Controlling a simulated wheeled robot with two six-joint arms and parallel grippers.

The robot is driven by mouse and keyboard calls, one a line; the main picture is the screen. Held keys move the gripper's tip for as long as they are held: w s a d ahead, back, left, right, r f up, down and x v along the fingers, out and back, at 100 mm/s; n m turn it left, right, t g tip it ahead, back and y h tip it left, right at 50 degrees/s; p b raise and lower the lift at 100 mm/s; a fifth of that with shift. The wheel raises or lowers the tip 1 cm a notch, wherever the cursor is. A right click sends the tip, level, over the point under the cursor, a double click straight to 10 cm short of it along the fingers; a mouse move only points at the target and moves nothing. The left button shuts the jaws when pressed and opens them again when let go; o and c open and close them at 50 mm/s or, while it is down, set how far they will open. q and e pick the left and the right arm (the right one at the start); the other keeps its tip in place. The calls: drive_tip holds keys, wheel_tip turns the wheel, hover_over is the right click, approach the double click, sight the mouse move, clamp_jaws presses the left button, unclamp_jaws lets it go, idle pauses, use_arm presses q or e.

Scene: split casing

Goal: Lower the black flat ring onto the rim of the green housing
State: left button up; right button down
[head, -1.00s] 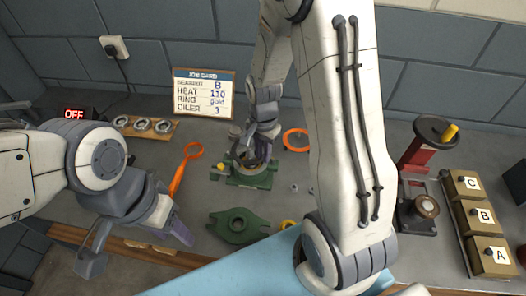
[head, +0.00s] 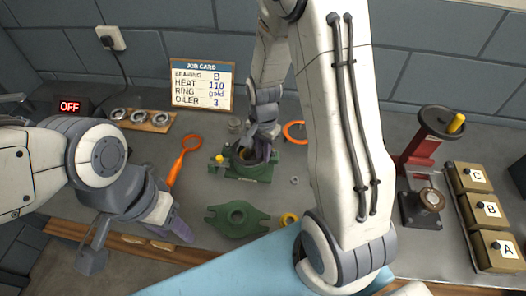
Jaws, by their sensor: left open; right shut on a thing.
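The green housing (head: 258,178) stands mid-table with a yellow knob on its left side. My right gripper (head: 252,154) is over its opening, shut on the black flat ring. The ring shows only as a small dark shape between the fingers at the housing's top, largely hidden by them. I cannot tell whether it touches the rim or is level. My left gripper (head: 138,242) is open and empty at the table's front left edge, away from the housing.
A green flanged part (head: 215,221) lies in front of the housing, with a yellow ring (head: 288,219) to its right. An orange-handled tool (head: 177,164) lies left, an orange ring (head: 289,132) behind. A red press (head: 424,150) and lettered boxes (head: 493,250) stand right.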

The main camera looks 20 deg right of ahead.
drive_tip(key=shift+f, duration=0.25)
idle(0.6)
drive_tip(key=c, duration=0.8)
unclamp_jaws()
drive_tip(key=shift+o, duration=0.2)
drive_tip(key=shift+r, duration=0.1)
wheel_tip(320, 180, up, 10)
drive_tip(key=p, duration=0.9)
drive_tip(key=shift+r+p, duration=0.25)
drive_tip(key=shift+p, duration=0.1)
